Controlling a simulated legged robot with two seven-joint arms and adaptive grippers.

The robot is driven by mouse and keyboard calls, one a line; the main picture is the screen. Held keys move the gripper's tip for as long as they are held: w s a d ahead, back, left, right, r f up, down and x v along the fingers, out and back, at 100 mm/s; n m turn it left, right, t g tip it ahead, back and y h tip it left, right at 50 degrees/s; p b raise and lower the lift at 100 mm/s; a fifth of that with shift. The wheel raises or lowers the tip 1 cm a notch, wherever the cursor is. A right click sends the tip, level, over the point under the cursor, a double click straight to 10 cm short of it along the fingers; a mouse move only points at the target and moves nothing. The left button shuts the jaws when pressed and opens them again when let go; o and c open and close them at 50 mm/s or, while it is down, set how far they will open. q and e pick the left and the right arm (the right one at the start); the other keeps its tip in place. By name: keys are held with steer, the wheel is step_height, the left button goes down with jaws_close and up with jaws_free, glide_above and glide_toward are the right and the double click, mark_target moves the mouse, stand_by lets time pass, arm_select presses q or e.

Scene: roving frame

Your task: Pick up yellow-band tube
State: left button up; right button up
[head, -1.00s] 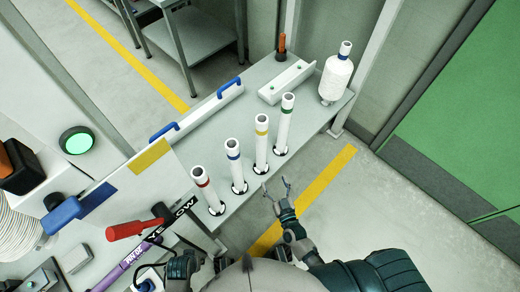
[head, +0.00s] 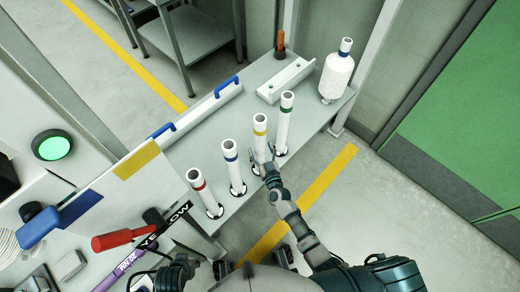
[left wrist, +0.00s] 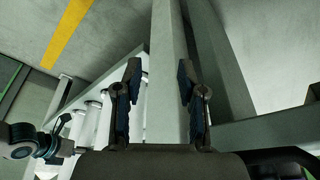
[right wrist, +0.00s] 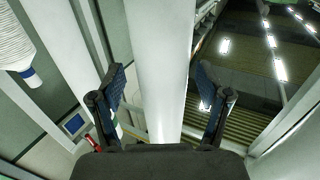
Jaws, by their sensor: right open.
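The yellow-band tube (head: 260,140) stands upright on the grey bench, third in a slanting row. The red-band tube (head: 205,195) and blue-band tube (head: 234,170) are on its left, and the green-band tube (head: 284,125) is on its right. My right gripper (head: 263,165) is open at the lower part of the yellow-band tube. In the right wrist view a white tube (right wrist: 160,75) stands between its open fingers (right wrist: 160,90); its band is not visible there. My left gripper (left wrist: 157,95) is open and empty, low near the bench's front side.
A white angled bar (head: 285,80) lies behind the tubes. A red-handled tool (head: 120,238) and purple tool (head: 130,262) are at lower left. Clear floor lies right of the bench.

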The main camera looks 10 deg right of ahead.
steer(key=shift+w, duration=0.25)
steer(key=shift+a+r, duration=0.1)
steer(key=shift+a, duration=0.15)
steer(key=c, duration=1.2)
steer(key=shift+c, duration=1)
steer(key=shift+d, duration=0.1)
